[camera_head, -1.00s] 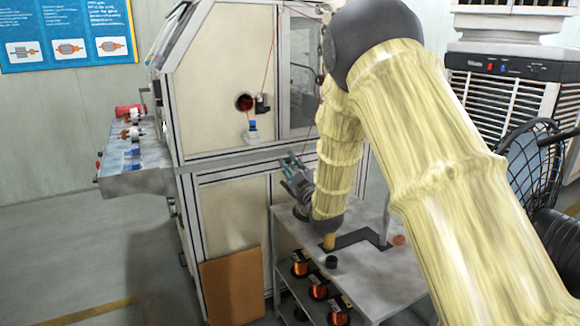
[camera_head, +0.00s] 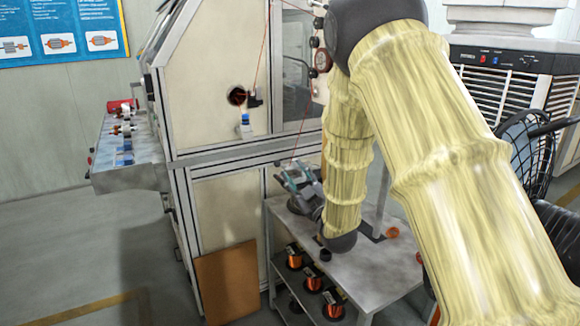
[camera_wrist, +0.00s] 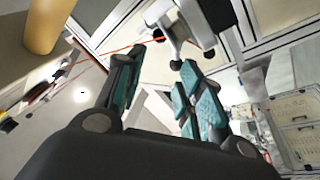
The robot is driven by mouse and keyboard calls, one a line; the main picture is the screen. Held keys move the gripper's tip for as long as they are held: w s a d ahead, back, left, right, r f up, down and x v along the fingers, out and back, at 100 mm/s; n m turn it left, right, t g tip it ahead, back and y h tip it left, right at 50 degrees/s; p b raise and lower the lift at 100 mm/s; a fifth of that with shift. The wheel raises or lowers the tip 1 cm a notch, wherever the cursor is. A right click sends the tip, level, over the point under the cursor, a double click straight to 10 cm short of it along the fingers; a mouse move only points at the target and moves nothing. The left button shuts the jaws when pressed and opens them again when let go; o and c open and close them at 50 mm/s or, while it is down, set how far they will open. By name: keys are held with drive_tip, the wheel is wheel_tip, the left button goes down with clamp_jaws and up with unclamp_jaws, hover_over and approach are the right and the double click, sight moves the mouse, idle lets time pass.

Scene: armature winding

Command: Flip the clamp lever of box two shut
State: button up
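My gripper (camera_head: 298,178) is beside the machine's front, above the grey side table. In the wrist view my gripper (camera_wrist: 158,68) has its two teal-padded fingers apart, with nothing visible between them. A white fixture (camera_wrist: 187,20) with dark round knobs is just beyond the fingertips, nearer the right finger; I see no contact. A thin orange wire (camera_wrist: 122,50) crosses beyond the fingers. I cannot tell which part is box two or its clamp lever. Small dark and red fittings (camera_head: 320,60) sit on the machine's right edge, partly hidden by my arm.
The winding machine (camera_head: 215,105) stands left of my arm. The grey side table (camera_head: 368,270) has copper spools (camera_head: 313,282) on its lower shelf. A brown board (camera_head: 226,283) leans on the machine. A caged fan (camera_head: 530,160) stands at right. Floor at left is clear.

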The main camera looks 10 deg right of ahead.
drive_tip(key=shift+v, duration=1.65)
drive_tip(key=s+d+f+m+g+h, duration=0.1)
drive_tip(key=s+f+m+g, duration=0.15)
drive_tip(key=s+f, duration=0.65)
drive_tip(key=s+d+f+m+g+h+p, duration=0.1)
drive_tip(key=s+f+m+g+h, duration=0.2)
drive_tip(key=f, duration=1.1)
drive_tip(key=s+d+f+m+g, duration=0.1)
drive_tip(key=s+f+g, duration=0.45)
drive_tip(key=f, duration=0.65)
drive_tip(key=s+f+m+g, duration=0.1)
drive_tip(key=s+f+g, duration=0.2)
drive_tip(key=s, duration=0.8)
drive_tip(key=s+f+m+g, duration=0.1)
drive_tip(key=s+f+g, duration=0.2)
drive_tip(key=s+f, duration=0.3)
drive_tip(key=s+f+m+g+h+p, duration=0.1)
drive_tip(key=s+f, duration=0.4)
drive_tip(key=s, duration=1.1)
drive_tip(key=m+g, duration=0.1)
drive_tip(key=g, duration=0.1)
drive_tip(key=shift+s+a+f+g, duration=0.2)
drive_tip(key=shift+s+a+g, duration=0.1)
drive_tip(key=shift+s+a, duration=0.1)
drive_tip(key=shift+w, duration=0.1)
